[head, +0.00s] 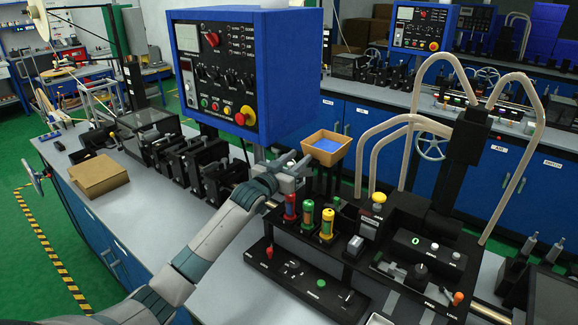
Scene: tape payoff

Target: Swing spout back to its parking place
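My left gripper (292,168) is at the near left side of a small tan bin (326,147), below the blue control box (240,75). Its fingers are small and seen from behind, so I cannot tell whether they are open or shut, or whether they touch anything. Beige curved tubes (401,119) rise from the black bench station to the right of the gripper, and a taller one arches at the right (529,84). I cannot tell for certain which part is the spout. No parking place is clearly marked. My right gripper is not in view.
Red, green and yellow cylinders (308,215) stand in a black rack just right of my forearm. A black panel with small knobs (300,285) lies in front.

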